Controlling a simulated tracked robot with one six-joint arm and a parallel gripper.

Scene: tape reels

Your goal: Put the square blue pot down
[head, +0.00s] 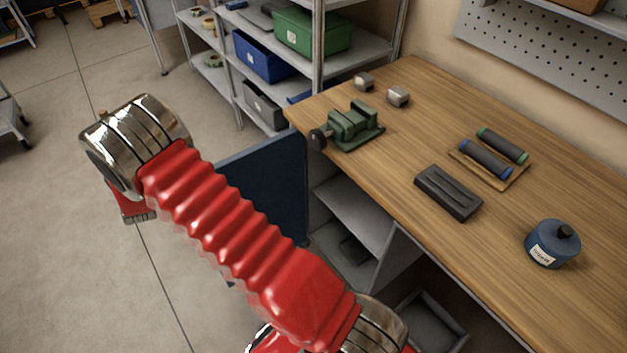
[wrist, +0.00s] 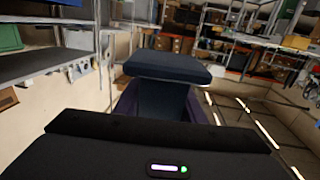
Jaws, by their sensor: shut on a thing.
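In the wrist view a dark blue, square-edged pot (wrist: 165,68) stands out just beyond my gripper (wrist: 162,105). It has a broad flat slab at its far end and a narrower body towards me. My gripper is shut on it; dark purple finger parts show on both sides of its body. The black gripper housing hides the near part. In the head view my red arm reaches up and left over the floor, away from the bench. The fingers and the held pot cannot be made out there.
The wooden bench (head: 400,135) holds a green vise (head: 352,125), a dark grey block (head: 448,192), two rollers on a board (head: 462,168) and a round blue pot (head: 553,245). Bare wood lies between them. Metal shelves with a green bin (head: 311,33) stand behind.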

